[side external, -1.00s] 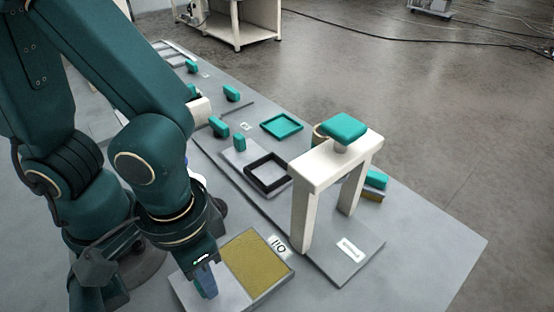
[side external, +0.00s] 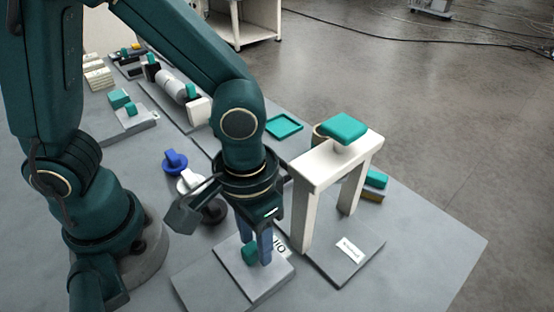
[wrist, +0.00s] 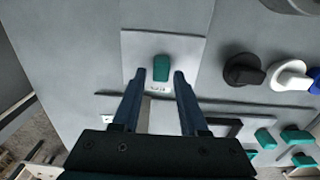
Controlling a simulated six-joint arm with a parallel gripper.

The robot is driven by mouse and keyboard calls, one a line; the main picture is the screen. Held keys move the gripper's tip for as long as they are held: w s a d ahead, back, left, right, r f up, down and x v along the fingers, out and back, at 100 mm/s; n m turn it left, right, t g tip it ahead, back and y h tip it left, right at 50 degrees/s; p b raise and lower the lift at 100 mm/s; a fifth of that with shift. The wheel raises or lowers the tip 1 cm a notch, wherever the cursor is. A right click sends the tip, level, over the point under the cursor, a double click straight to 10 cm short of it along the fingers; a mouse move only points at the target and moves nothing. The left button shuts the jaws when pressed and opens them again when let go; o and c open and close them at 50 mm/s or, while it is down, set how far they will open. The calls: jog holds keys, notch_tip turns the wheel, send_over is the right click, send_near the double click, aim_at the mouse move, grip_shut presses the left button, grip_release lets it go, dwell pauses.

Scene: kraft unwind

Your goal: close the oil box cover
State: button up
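The oil box (side external: 222,285) is a low grey box near the front of the bench, beside an OIL label (side external: 280,245). Its cover (side external: 265,283) has a teal handle (side external: 249,254) and lies over the part with the yellow-brown contents, which I cannot see now. In the wrist view the handle (wrist: 161,68) lies ahead of the fingertips, with a gap on each side. My gripper (side external: 254,246) points down at the handle, its blue fingers apart and empty. The gripper (wrist: 160,78) also shows open in the wrist view.
A white arch stand (side external: 318,170) with a teal top stands close to the right of my gripper. Black, white and blue knobs (side external: 175,161) stand behind the box to the left. A teal tray (side external: 284,127) lies further back. The right front bench corner is clear.

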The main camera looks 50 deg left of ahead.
aim_at(255, 242)
jog(key=shift+s, duration=0.1)
jog(key=shift+r, duration=2.55)
jog(key=shift+w+a+r, duration=0.2)
jog(key=shift+w, duration=0.05)
jog(key=a+r+t, duration=0.5)
jog(key=a+r, duration=0.1)
jog(key=a, duration=0.5)
jog(key=shift+s, duration=0.45)
